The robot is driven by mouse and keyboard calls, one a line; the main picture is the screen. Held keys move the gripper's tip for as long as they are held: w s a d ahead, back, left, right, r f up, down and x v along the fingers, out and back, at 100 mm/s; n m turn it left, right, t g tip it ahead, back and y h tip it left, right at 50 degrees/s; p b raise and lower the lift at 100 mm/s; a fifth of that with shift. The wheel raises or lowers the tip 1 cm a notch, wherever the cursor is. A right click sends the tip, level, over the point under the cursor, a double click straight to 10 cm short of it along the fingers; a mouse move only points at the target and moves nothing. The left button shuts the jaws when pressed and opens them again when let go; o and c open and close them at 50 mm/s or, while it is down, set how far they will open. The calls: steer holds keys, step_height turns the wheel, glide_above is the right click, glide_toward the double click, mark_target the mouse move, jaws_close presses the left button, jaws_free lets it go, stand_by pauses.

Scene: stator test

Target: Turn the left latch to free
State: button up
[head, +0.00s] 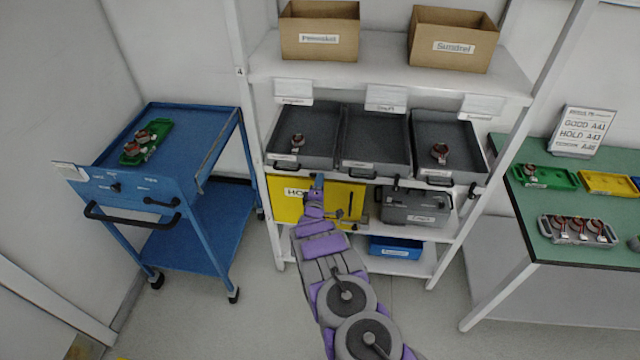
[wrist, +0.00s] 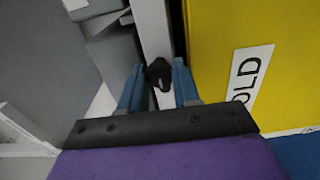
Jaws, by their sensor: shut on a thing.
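My gripper (head: 317,181) is at the shelf edge below the trays, at the upper part of the yellow case (head: 284,205) with the HOLD label. In the wrist view its two blue fingers (wrist: 158,88) are on either side of a small black latch (wrist: 158,72) and shut on it. The latch sits in front of a white strip (wrist: 151,25), beside the yellow case (wrist: 225,45). In the head view my gripper hides this latch. Its exact turn angle is hard to tell. A slim dark upright part (head: 351,205) shows at the right of the yellow case.
Three grey trays (head: 375,140) stand on the shelf above. A grey case (head: 418,207) stands right of the yellow case, a blue bin (head: 396,247) below it. A blue cart (head: 180,150) stands left, a green table (head: 575,215) right. The floor between cart and shelf is clear.

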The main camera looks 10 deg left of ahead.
steer(key=shift+s+a+f, duration=0.1)
steer(key=shift+a+f, duration=0.1)
steer(key=shift+a, duration=0.05)
steer(key=o, duration=1)
steer(key=shift+a, duration=0.2)
steer(key=shift+d, duration=0.1)
steer(key=shift+d, duration=0.1)
steer(key=s+p, duration=0.2)
steer(key=s, duration=1.5)
steer(key=shift+a, duration=0.45)
steer(key=shift+s, duration=0.1)
